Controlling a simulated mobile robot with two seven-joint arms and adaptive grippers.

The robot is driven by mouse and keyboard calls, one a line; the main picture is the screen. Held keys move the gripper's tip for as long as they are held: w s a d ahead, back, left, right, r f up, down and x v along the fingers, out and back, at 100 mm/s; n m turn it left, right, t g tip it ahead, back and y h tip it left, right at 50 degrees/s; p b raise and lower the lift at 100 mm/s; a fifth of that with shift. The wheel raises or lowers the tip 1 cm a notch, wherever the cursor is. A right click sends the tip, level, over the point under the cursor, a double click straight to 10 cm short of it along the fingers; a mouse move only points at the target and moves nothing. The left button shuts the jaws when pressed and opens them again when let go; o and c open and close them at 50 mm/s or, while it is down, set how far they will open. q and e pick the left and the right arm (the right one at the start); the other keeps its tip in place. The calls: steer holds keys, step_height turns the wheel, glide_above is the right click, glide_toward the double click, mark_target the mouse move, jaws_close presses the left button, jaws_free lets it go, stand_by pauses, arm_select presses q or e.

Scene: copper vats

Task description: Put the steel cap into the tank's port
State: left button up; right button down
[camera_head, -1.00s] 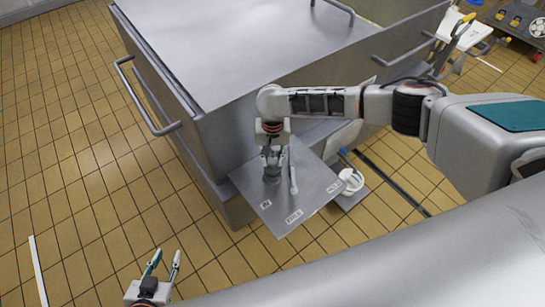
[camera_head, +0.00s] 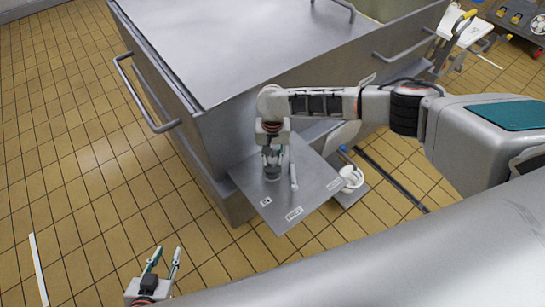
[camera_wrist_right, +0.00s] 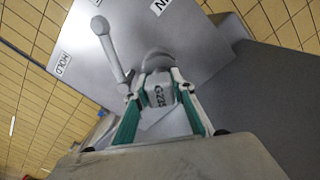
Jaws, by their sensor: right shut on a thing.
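My right gripper (camera_head: 272,166) points down at the tilted grey panel (camera_head: 308,206) on the front of the tank (camera_head: 238,125). It is shut on a grey piece with lettering, which I take for the steel cap (camera_wrist_right: 160,93). In the right wrist view, a rounded grey rim (camera_wrist_right: 157,56) shows just beyond this piece, at the panel. The fingers partly hide where the two meet, so I cannot tell how deep the piece sits. My left gripper (camera_head: 168,252) is open and empty over the tiled floor, far from the panel.
A pale lever (camera_head: 294,177) stands on the panel close beside the right gripper. It also shows in the right wrist view (camera_wrist_right: 112,50). The panel bears printed labels. A white round item (camera_head: 350,178) lies right of the panel. A handle (camera_head: 145,95) juts from the tank's left side.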

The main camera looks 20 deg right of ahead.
steer(key=shift+f, duration=0.5)
stand_by(0.5)
steer(key=c, duration=1.6)
jaws_free()
step_height(320, 180, up, 12)
steer(key=s+a+f+n+t+y, duration=0.2)
steer(key=s+a+f+y, duration=0.25)
steer(key=a, duration=0.55)
steer(key=s+a+f+n+t+y, duration=0.2)
steer(key=s+a+f+n+y, duration=0.15)
steer(key=s+a, duration=0.4)
steer(key=s+d+f+t+h, duration=0.1)
steer(key=s+d+t, duration=0.1)
steer(key=d, duration=0.5)
steer(key=s+d+f+n+t+h, duration=0.1)
steer(key=s+d+t+h, duration=0.1)
steer(key=s+d, duration=0.2)
steer(key=s+d+f+n+t+h, duration=0.1)
steer(key=s+d+f+t+h, duration=0.1)
steer(key=d, duration=0.8)
steer(key=shift+s+d+t, duration=0.3)
steer(key=shift+s+t, duration=0.2)
steer(key=shift+s, duration=0.3)
